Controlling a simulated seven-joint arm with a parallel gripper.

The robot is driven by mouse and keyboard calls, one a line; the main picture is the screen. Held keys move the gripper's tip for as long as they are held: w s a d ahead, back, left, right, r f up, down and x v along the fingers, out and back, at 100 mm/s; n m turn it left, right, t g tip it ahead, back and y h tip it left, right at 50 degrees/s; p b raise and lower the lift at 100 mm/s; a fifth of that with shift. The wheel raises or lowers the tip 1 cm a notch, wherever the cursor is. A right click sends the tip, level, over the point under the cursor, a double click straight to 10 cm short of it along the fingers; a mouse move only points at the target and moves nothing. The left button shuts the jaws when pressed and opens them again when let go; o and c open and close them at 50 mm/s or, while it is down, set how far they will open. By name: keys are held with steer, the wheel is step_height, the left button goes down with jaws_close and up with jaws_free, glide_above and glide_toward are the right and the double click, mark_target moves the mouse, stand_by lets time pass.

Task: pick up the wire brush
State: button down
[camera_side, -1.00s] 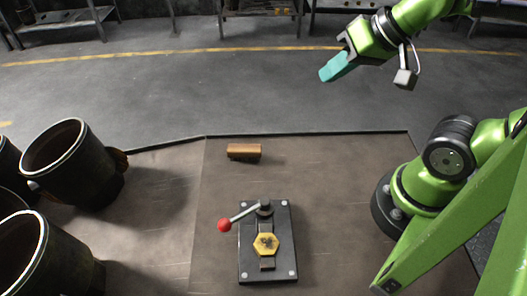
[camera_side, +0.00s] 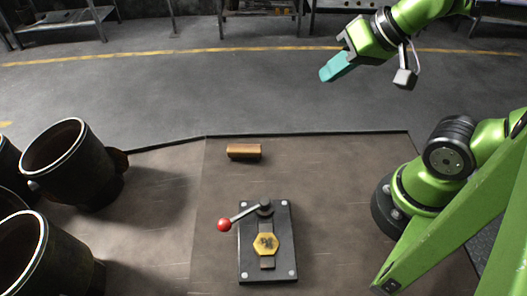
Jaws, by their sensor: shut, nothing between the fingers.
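The wire brush (camera_side: 244,151) appears as a small brown wooden block lying near the far edge of the table. Its bristles cannot be made out. My gripper (camera_side: 325,75) has teal fingers and is shut and empty. It hangs in the air at the upper right of the side view, well apart from the brush, and tilts down to the left.
A dark plate fixture (camera_side: 252,222) with a red-knobbed lever (camera_side: 224,225) and a yellow hexagon (camera_side: 265,244) sits in front of the brush. Large dark metal cylinders (camera_side: 75,165) stand at the left. The table (camera_side: 340,200) right of the fixture is clear.

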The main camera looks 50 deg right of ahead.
steer(key=c, duration=0.7)
jaws_free()
steer(key=shift+a+f, duration=0.1)
steer(key=n+g+h, duration=0.2)
steer(key=n+g, duration=0.5)
steer(key=n, duration=0.5)
glide_above(244, 148)
step_height(244, 148, down, 8)
steer(key=r, duration=0.1)
step_height(244, 148, down, 11)
steer(key=shift+s+f, duration=0.1)
steer(key=shift+s, duration=0.05)
steer(key=shift+f, duration=2.9)
